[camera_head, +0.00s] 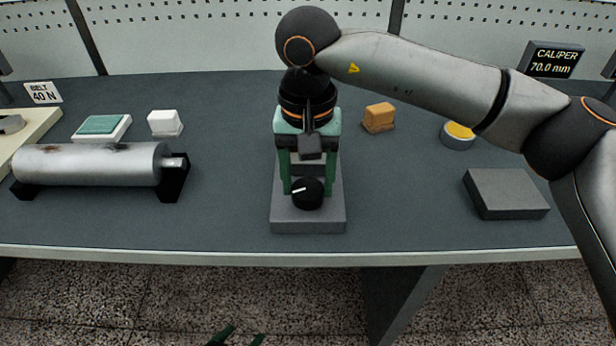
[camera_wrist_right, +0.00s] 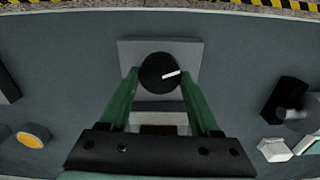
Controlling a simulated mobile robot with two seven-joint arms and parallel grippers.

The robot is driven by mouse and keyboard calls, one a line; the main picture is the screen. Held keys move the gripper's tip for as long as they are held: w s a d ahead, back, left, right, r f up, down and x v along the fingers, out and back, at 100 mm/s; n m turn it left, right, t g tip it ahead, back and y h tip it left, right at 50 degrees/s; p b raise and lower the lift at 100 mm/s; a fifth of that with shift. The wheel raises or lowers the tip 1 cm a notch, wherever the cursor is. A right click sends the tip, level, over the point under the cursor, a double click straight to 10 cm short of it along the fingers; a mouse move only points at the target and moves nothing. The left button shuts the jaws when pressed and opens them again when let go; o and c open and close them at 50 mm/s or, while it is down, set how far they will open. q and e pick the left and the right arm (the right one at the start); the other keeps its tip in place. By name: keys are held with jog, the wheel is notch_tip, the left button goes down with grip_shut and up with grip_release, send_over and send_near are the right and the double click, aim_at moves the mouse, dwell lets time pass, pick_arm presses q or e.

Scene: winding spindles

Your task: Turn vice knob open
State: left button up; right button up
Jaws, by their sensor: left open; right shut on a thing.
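The vice (camera_head: 308,225) is a grey block at the middle of the table near its front edge. Its black round knob (camera_head: 307,193) carries a white mark pointing left in the head view. The knob also shows in the right wrist view (camera_wrist_right: 160,73), its mark pointing right and slightly up. My right gripper (camera_wrist_right: 160,75) has green fingers on either side of the knob and is shut on it. In the head view, the gripper and wrist hide the vice's rear part. My left gripper (camera_head: 236,338) shows only its green fingertips at the bottom edge, apart and empty.
A metal cylinder (camera_head: 90,164) lies on black supports at left. Behind it are a green-topped tray (camera_head: 102,127) and a white block (camera_head: 165,123). An orange block (camera_head: 379,117), yellow-topped tin (camera_head: 458,135) and grey slab (camera_head: 506,192) sit right. A caliper display (camera_head: 554,60) reads 70.0 mm.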

aim_at(307, 188)
jog(key=n, duration=0.7)
jog(key=shift+a+r, duration=0.1)
jog(key=n, duration=0.6)
jog(key=shift+n, duration=0.3)
dwell(0.3)
jog(key=o, duration=1.4)
notch_tip(307, 188, up, 12)
jog(key=p, duration=0.3)
jog(key=shift+r, duration=0.2)
